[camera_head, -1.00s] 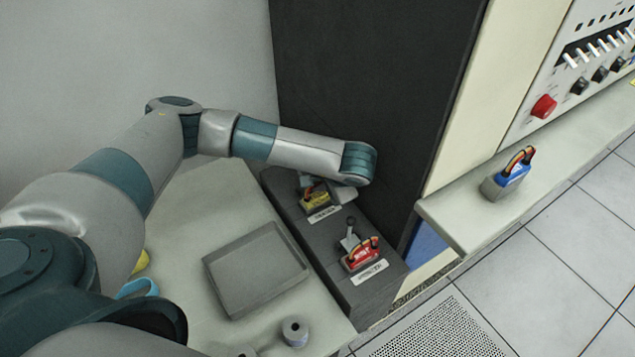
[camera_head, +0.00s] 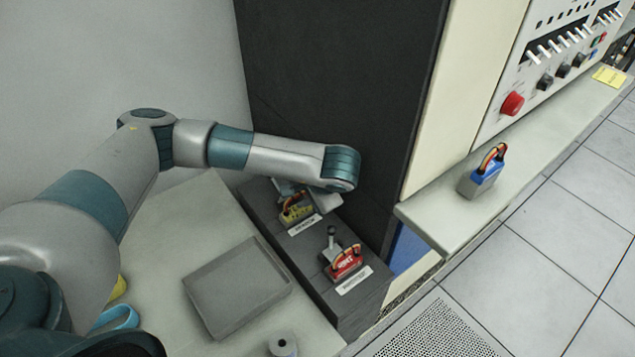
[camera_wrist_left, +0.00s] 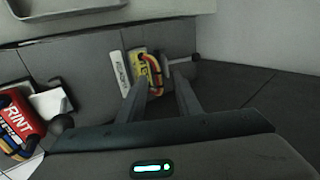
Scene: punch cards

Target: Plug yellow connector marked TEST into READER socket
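The yellow connector (camera_head: 296,209) with its looped coloured wires sits upright at the labelled place on the dark box, behind a white label (camera_head: 304,225) that seems to read READER. In the left wrist view the yellow connector (camera_wrist_left: 141,68) is just beyond my left gripper (camera_wrist_left: 162,80). Its two fingers are apart, with the wire loop between their tips; I see no firm contact. In the head view my left wrist hangs over the connector and hides part of it. I cannot tell how deep the plug sits. My right gripper is not in view.
A red connector (camera_head: 346,262) stands on the dark box (camera_head: 352,308), near a grey lever (camera_head: 331,236). A grey tray (camera_head: 237,286) lies on the table to the left. A blue connector (camera_head: 483,180) stands on the ledge (camera_head: 432,220). A tall dark cabinet (camera_head: 335,75) rises behind.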

